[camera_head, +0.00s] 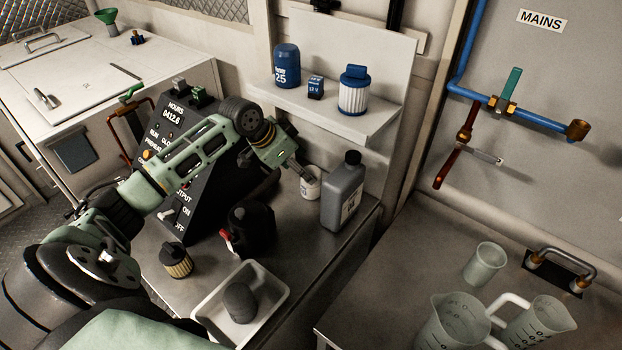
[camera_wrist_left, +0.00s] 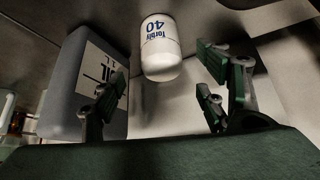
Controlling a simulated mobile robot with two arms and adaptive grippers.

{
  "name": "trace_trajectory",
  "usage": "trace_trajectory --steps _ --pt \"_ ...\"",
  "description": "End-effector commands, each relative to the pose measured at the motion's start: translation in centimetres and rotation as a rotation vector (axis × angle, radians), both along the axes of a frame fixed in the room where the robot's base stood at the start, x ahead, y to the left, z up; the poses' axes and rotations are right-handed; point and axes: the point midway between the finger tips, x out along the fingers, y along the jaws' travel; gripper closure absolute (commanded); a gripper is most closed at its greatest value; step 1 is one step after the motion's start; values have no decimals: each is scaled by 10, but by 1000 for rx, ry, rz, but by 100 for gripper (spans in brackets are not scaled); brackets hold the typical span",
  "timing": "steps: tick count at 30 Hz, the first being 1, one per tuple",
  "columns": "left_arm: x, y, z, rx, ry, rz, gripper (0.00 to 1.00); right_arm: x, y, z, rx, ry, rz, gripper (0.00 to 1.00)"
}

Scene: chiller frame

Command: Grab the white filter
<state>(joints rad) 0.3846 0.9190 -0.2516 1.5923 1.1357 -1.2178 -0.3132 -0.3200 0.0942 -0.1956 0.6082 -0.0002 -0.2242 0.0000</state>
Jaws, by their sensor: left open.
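The white filter (camera_head: 311,187) is a small white canister standing on the metal counter under the shelf, left of the grey jug. In the left wrist view the white filter (camera_wrist_left: 160,55) shows dark blue print with the number 40. My left gripper (camera_head: 300,172) is just left of and above it in the head view, partly covering it. In the wrist view my left gripper (camera_wrist_left: 160,92) is open, with the filter beyond the gap between the fingers. Nothing is held. My right gripper does not show.
The grey jug (camera_head: 343,192) stands close beside the filter; the jug (camera_wrist_left: 72,85) also shows in the wrist view. A shelf (camera_head: 330,114) above holds blue and white filters. A black control panel (camera_head: 187,145), dark can (camera_head: 250,230) and white tray (camera_head: 205,305) are nearby.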

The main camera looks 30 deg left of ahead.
Motion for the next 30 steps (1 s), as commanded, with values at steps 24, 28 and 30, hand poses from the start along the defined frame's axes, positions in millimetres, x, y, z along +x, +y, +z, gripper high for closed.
trace_trajectory --steps 24,28,30 --pt "24 -11 -45 0 0 0 45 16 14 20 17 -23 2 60" --pt "24 -11 -45 0 0 0 56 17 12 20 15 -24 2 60" --pt "24 -11 -45 0 1 0 62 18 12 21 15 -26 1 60"
